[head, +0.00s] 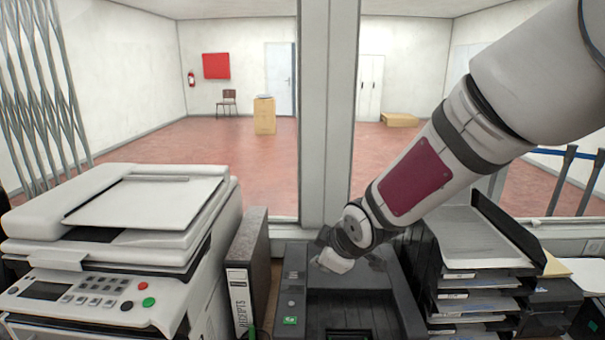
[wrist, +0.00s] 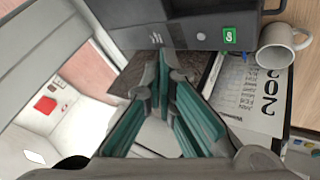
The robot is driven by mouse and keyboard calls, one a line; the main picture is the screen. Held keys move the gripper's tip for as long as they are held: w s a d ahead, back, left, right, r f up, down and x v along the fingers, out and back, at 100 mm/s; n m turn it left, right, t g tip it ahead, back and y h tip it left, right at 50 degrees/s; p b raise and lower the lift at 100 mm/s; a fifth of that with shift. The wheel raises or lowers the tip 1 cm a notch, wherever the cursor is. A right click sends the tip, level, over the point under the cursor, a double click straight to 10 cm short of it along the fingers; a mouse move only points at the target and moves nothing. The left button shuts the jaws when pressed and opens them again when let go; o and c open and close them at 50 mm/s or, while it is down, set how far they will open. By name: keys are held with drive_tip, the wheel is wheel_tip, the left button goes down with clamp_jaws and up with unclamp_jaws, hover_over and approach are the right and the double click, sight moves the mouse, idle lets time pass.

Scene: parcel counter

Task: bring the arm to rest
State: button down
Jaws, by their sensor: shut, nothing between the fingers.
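My arm reaches in from the upper right of the head view and points down to the left. My gripper (head: 328,262) is at its end, small and partly hidden by the wrist, in front of the window post and above the rear of a black printer (head: 292,282). In the wrist view my gripper (wrist: 164,72) shows its teal-padded fingers coming together at the tips, shut with nothing held. The same dark machine with a green button (wrist: 229,36) lies beyond the fingertips.
A white copier (head: 130,215) and a receipts binder (head: 246,270) stand left of the printer. Stacked paper trays (head: 478,270) stand close on the right. The wrist view shows a white mug (wrist: 276,48) and a printed sheet (wrist: 247,100). A window post (head: 328,110) rises behind.

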drive_tip(key=s+d+r+m+h, duration=0.2)
drive_tip(key=s+d+r+m, duration=0.2)
drive_tip(key=s+d+r, duration=0.3)
drive_tip(key=s+d+r+m, duration=0.2)
drive_tip(key=s+m, duration=0.1)
drive_tip(key=s, duration=0.4)
drive_tip(key=s+d+r+m+g, duration=0.1)
drive_tip(key=s+d+r+m, duration=0.1)
drive_tip(key=s, duration=0.5)
drive_tip(key=s+d+r+m, duration=0.2)
drive_tip(key=s+d+m, duration=0.1)
drive_tip(key=s, duration=0.4)
drive_tip(key=shift+d+r+m+g+h, duration=0.3)
drive_tip(key=shift+d+m+h, duration=0.1)
drive_tip(key=shift+m, duration=0.5)
